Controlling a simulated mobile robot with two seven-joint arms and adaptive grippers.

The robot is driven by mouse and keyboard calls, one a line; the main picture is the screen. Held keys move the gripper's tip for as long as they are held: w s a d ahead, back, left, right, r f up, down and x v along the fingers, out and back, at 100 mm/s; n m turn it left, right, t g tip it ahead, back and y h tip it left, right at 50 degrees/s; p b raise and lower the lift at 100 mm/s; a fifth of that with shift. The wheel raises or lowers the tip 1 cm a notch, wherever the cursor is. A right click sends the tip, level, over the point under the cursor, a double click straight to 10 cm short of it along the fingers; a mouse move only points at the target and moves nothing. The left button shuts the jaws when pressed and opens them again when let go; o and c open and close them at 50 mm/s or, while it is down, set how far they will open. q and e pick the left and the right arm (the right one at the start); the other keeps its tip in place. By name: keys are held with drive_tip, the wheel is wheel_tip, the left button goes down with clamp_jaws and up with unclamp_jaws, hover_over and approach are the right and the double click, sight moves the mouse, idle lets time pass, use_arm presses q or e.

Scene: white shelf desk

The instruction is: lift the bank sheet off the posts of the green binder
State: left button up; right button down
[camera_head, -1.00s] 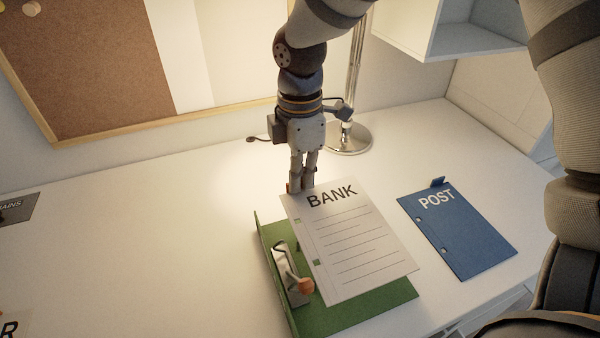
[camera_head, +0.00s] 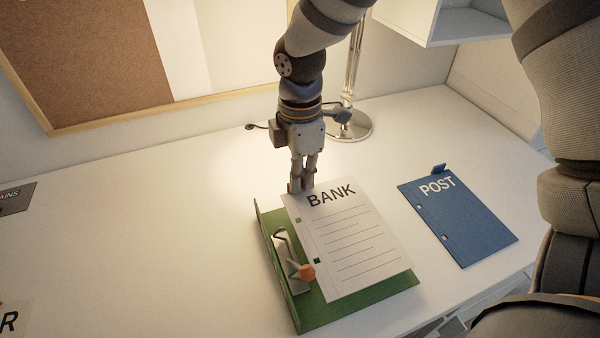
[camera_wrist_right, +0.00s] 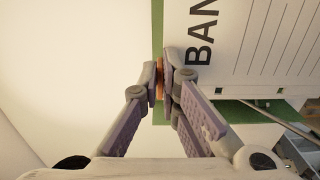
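The white BANK sheet (camera_head: 350,240) lies over the green binder (camera_head: 345,308), slightly skewed to it. It also shows in the right wrist view (camera_wrist_right: 265,45). Two holes along its left edge show dark green, and I see no post through them. The binder's metal clip (camera_head: 283,255) with an orange lever end (camera_head: 307,272) stands left of the sheet. My right gripper (camera_head: 301,188) is at the sheet's top left corner, its fingers shut on a small orange-brown tab (camera_wrist_right: 160,78) there. Whether the sheet touches the binder is hard to tell. My left gripper is out of view.
A blue POST sheet (camera_head: 460,225) with a blue tab lies to the right. A lamp base (camera_head: 352,126) stands behind my gripper. A cork board (camera_head: 85,65) and shelf (camera_head: 470,25) are at the back.

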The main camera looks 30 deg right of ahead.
drive_tip(key=shift+r+p, duration=0.9)
drive_tip(key=shift+r, duration=1.7)
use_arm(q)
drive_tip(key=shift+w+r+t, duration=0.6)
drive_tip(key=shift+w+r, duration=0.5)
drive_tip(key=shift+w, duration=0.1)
use_arm(e)
drive_tip(key=shift+f, duration=0.15)
